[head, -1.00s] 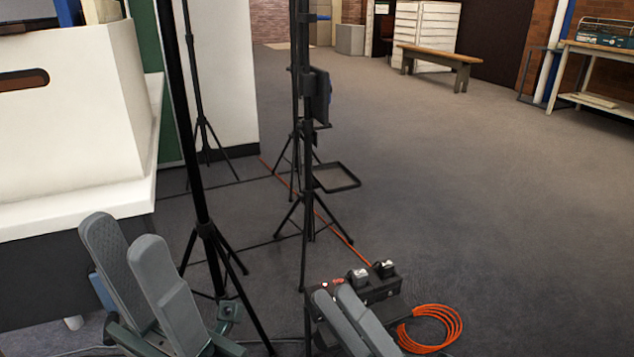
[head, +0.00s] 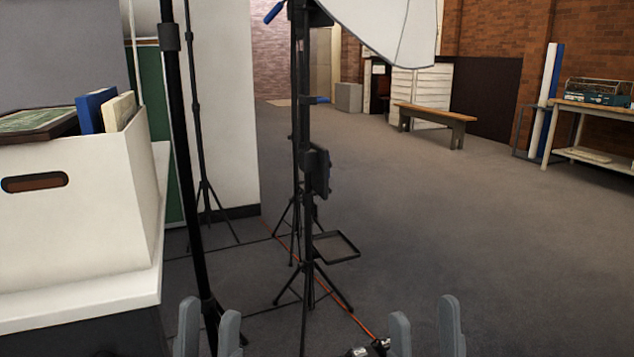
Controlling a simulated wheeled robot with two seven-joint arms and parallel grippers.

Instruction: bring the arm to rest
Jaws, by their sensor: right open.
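My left gripper (head: 209,322) is at the bottom edge, left of centre, its two grey fingers pointing up with a gap between them. It is open and nothing shows between the fingers. My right gripper (head: 425,322) is at the bottom edge, right of centre, also with its fingers apart and empty. Both fingertips are over the floor in the picture, and the rest of both arms is out of frame.
A white box (head: 75,225) holding a blue book (head: 92,110) and a framed picture (head: 38,123) stands on a white-topped table (head: 90,303) at left. Black stands (head: 306,230) rise in front, with an orange cable (head: 361,325). Open floor (head: 480,240) lies right.

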